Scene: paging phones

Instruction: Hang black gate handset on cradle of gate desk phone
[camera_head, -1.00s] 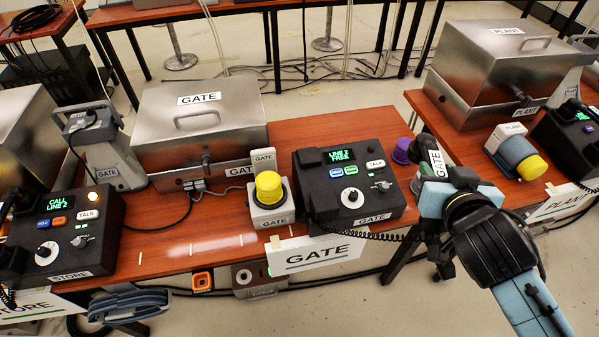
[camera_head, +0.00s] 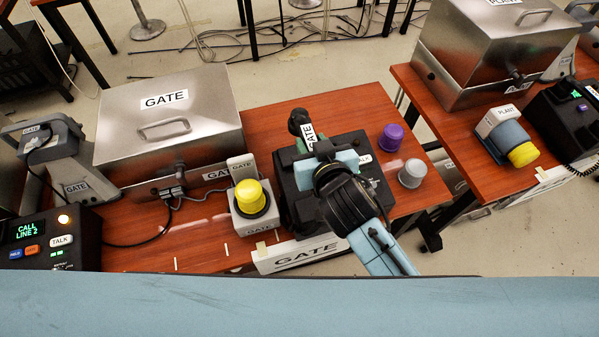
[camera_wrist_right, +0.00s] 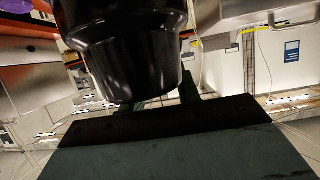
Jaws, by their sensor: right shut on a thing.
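The black gate handset (camera_head: 295,119) with its white GATE label is held in my right gripper (camera_head: 322,155), above the gate desk phone (camera_head: 292,207). In the right wrist view the handset's rounded black end (camera_wrist_right: 128,50) fills the upper middle. The gate desk phone is a dark box at the front of the middle table. My gripper and arm cover most of its top, so its cradle and screen are hidden. I cannot tell whether the handset touches the phone. My left gripper is not in view.
A yellow-domed lamp (camera_head: 250,197) stands just left of the phone. A purple knob (camera_head: 391,137) and a grey knob (camera_head: 412,173) stand to its right. A steel GATE box (camera_head: 170,125) is at the back left. The wood behind the phone is clear.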

